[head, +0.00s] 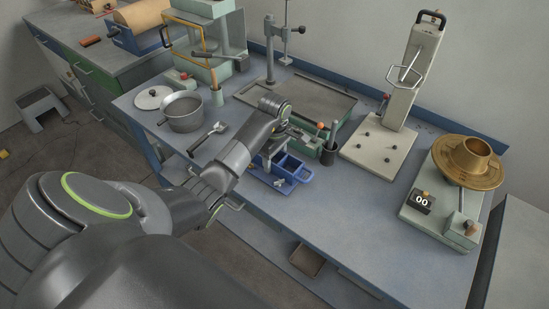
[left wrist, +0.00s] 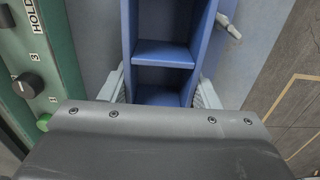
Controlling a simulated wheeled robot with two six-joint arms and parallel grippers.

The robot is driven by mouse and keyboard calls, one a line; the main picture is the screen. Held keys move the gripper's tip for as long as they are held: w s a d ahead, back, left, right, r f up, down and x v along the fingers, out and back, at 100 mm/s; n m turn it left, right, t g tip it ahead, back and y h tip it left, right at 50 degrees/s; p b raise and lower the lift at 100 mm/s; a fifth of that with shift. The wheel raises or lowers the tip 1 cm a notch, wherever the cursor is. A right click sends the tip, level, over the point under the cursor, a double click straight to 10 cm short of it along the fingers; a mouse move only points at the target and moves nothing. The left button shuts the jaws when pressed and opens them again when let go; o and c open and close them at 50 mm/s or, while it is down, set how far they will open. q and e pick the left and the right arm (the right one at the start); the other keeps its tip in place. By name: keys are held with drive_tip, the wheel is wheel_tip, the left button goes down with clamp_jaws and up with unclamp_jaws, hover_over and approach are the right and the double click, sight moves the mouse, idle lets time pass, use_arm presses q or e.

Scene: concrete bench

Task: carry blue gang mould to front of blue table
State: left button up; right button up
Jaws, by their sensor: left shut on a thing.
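The blue gang mould (head: 296,169) is a narrow blue box with open compartments, near the middle of the blue table (head: 345,205), towards its front edge. My left gripper (head: 267,160) reaches over the table and is shut on the mould. In the left wrist view, the mould (left wrist: 165,53) runs between the two fingers (left wrist: 162,92), one against each long side. My wrist hides the mould's near end there, and my arm hides part of it in the head view. I cannot tell whether it rests on the table or is slightly raised. My right gripper is not in view.
A green machine (head: 305,143) and a dark cup of tools (head: 329,152) stand just behind the mould. A pot (head: 183,112) and a scoop (head: 207,136) lie left. The front right tabletop is clear.

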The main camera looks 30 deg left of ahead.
use_arm(q)
drive_tip(key=shift+a+f, duration=0.1)
drive_tip(key=shift+f, duration=0.2)
drive_tip(key=shift+f, duration=0.15)
drive_tip(key=o, duration=1.1)
drive_tip(key=shift+o, duration=1.3)
